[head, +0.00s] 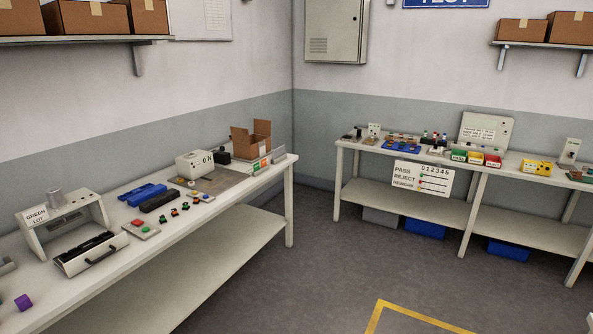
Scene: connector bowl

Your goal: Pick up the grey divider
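I cannot surely pick out a grey divider in the head view; the small things on the benches are too far off to tell. A grey piece (5,265) shows in part at the left edge, on the left workbench (190,225). A flat grey-brown plate (232,180) lies near that bench's far end, beside an open cardboard box (251,139). My gripper is not in view.
A second bench (410,203) stands along the back wall. The grey floor (330,270) between is clear.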

